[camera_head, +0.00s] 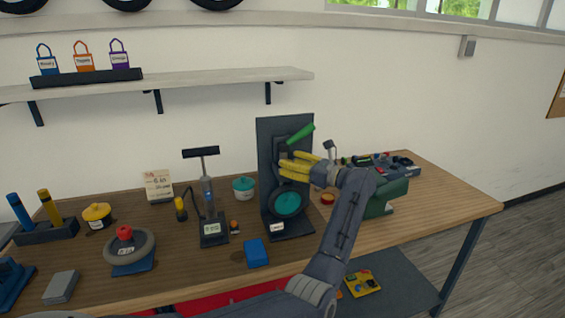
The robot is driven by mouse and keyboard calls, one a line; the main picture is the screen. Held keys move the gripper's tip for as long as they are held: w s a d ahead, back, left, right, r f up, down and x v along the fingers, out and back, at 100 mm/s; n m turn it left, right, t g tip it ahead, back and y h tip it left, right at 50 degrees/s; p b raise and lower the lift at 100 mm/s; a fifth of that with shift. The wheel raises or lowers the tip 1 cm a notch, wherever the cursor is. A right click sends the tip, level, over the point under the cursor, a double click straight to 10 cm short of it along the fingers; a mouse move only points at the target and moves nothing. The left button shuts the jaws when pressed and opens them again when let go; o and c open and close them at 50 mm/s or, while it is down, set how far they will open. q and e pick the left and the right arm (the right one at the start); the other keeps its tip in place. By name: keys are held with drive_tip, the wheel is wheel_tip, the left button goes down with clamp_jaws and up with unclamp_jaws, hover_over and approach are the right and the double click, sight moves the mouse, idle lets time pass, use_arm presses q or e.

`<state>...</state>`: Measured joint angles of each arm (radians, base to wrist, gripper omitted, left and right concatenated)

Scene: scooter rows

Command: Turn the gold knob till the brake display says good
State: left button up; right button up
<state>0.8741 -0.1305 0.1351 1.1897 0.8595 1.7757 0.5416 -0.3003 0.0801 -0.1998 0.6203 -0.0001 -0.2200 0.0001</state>
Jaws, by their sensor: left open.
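A dark upright brake stand (268,135) stands on the wooden bench, with a green lever (300,134) at its top and a teal-centred wheel (288,205) low on its front. A small pale display (277,227) sits at the stand's foot; its text is too small to read. My left gripper (284,162), with yellow fingers, is open and reaches in from the right, in front of the stand between lever and wheel. I cannot make out the gold knob; the fingers cover that part of the stand. My right gripper is not in view.
A blue block (256,253) lies before the stand. A pump with a gauge (212,229) and a teal-lidded pot (243,187) stand left of it. A green toolbox (380,202) is behind my arm. The bench's right end (455,203) is clear.

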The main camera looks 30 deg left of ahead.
use_arm(q)
drive_tip(key=shift+a, duration=0.9)
drive_tip(key=shift+c, duration=0.5)
clamp_jaws()
drive_tip(key=shift+m+t, duration=0.4)
drive_tip(key=shift+t, duration=0.2)
drive_tip(key=m+t, duration=0.2)
drive_tip(key=t, duration=0.1)
drive_tip(key=shift+t+h, duration=0.3)
drive_tip(key=shift+h, duration=0.1)
drive_tip(key=shift+m+t+h, duration=0.9)
drive_tip(key=shift+m+t, duration=0.7)
drive_tip(key=shift+t, duration=0.8)
